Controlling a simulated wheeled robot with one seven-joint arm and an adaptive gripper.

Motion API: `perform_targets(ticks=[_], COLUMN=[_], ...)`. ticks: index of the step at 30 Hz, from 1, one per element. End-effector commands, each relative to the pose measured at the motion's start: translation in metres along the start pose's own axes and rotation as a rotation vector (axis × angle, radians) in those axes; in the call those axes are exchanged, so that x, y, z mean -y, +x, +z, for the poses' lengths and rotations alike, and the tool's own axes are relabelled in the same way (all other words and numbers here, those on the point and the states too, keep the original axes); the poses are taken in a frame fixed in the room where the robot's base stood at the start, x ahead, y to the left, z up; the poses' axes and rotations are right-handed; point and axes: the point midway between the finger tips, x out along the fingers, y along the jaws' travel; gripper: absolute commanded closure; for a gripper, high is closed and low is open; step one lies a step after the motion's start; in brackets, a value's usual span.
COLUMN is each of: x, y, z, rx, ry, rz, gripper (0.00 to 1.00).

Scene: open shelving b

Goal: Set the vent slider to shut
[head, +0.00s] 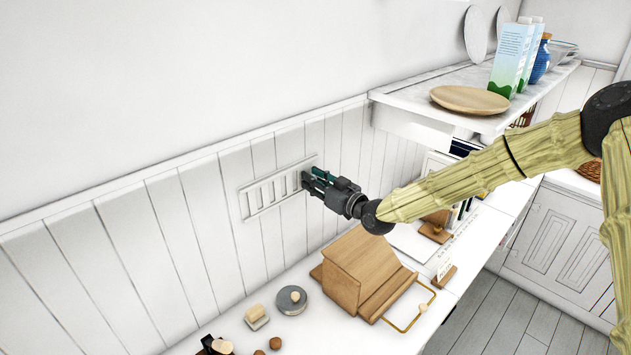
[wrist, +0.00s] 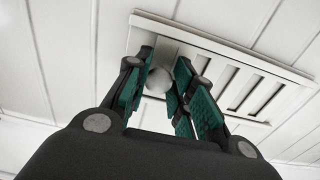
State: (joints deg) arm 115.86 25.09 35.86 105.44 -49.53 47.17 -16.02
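The vent (head: 272,188) is a white slotted panel on the plank wall, and it also shows in the wrist view (wrist: 290,72). Several slots show as dark gaps in the wrist view. A pale round knob (wrist: 159,81) stands out near the panel's left end in the wrist view. My gripper (head: 309,178) is at the right end of the panel in the head view. Its green-padded fingers (wrist: 164,88) are drawn together on both sides of the knob and appear to grip it. In the head view the fingers hide the knob.
Below the vent, a counter holds a wooden box (head: 362,268), a grey round dish (head: 291,301) and a small block (head: 256,317). To the right, a shelf (head: 397,91) carries a wooden plate (head: 470,99) and cartons (head: 511,58). The wall left of the vent is clear.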

Motion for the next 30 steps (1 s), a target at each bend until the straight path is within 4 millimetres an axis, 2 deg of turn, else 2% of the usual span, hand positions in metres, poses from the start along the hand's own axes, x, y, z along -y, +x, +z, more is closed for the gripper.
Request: perform_targets(ticks=[1,3,13,17,20,30], x=[0.003,0.003,0.001,0.0,0.0,0.0], y=[-0.001,-0.001,-0.002,-0.01,-0.023,-0.085], z=[0.004,0.004,0.002,0.002,0.002,0.002], rx=[0.006,0.006,0.003,0.003,0.004,0.003], ry=[0.002,0.002,0.001,0.001,0.0,0.002], rz=[-0.004,-0.004,-0.001,0.0,-0.001,-0.001], gripper=[0.66,0.54,0.54,0.54,0.54,0.54])
